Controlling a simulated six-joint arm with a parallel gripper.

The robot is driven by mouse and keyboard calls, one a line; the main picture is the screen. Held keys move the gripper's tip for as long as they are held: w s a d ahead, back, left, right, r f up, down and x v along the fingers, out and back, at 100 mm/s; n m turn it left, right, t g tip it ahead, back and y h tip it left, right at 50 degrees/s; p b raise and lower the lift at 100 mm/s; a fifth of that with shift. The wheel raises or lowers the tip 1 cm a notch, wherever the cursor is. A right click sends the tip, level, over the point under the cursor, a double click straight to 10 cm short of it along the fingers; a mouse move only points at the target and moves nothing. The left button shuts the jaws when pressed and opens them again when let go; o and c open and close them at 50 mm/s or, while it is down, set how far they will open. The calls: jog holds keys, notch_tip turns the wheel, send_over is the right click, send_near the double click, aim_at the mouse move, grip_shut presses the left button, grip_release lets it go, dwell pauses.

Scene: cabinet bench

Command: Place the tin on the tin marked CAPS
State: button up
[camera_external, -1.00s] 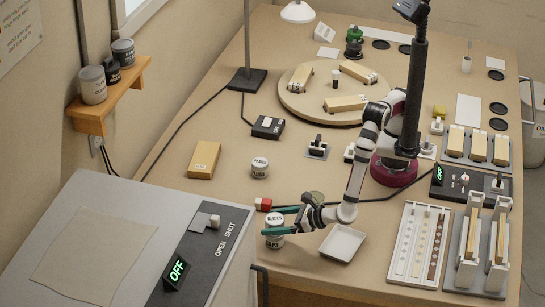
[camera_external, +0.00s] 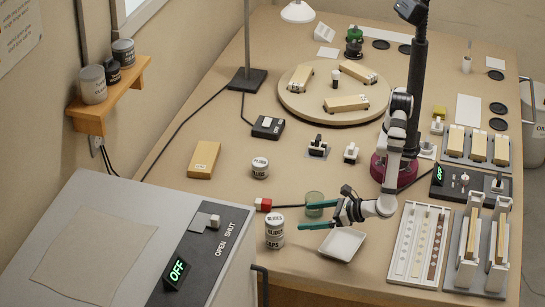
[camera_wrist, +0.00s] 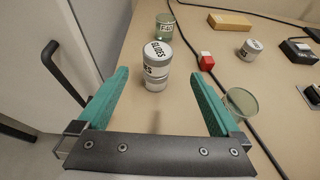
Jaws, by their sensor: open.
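Two grey tins with white lids stand stacked on the bench, the upper one marked SLIDES (camera_external: 274,224) and the lower one marked CAPS (camera_external: 275,243). In the wrist view, the SLIDES tin (camera_wrist: 157,54) sits upright on the lower tin (camera_wrist: 155,80), looking roughly centred. My gripper (camera_external: 289,216) is open with teal fingers, just right of the stack. In the wrist view the stack shows beyond and between the spread fingertips (camera_wrist: 158,74). The fingers appear clear of both tins. The lower tin's label is mostly hidden in the wrist view.
A greenish glass piece (camera_external: 314,199) stands behind the fingers. A white tray (camera_external: 342,244) sits under my wrist, and another small tin (camera_external: 260,167) stands farther back. The grey cabinet (camera_external: 100,240) is at left.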

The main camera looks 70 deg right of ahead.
jog(key=w+d+r+m+g+h, duration=0.25)
jog(key=w+d+m, duration=0.2)
jog(key=d, duration=0.35)
jog(key=w+d+r+m+g+h, duration=0.2)
jog(key=w+d+r+m, duration=0.1)
jog(key=d+m, duration=0.4)
jog(key=w+d+r+m+g+h, duration=0.2)
jog(key=w+d+m+g, duration=0.15)
jog(key=d, duration=0.55)
jog(key=s+d+r+m+g+y, duration=0.1)
jog(key=s+d+r+m+g, duration=0.2)
jog(key=d+m, duration=0.45)
jog(key=s+d+m+g+y, duration=0.2)
jog(key=s+d+m+g, duration=0.1)
jog(key=s+d+m, duration=0.4)
jog(key=s+d+m+y, duration=0.1)
jog(key=s+m+y, duration=0.4)
jog(key=m, duration=0.7)
jog(key=shift+s+d, duration=0.35)
jog(key=shift+s, duration=0.55)
jog(key=shift+r+y, duration=0.1)
jog(key=shift+y, duration=0.15)
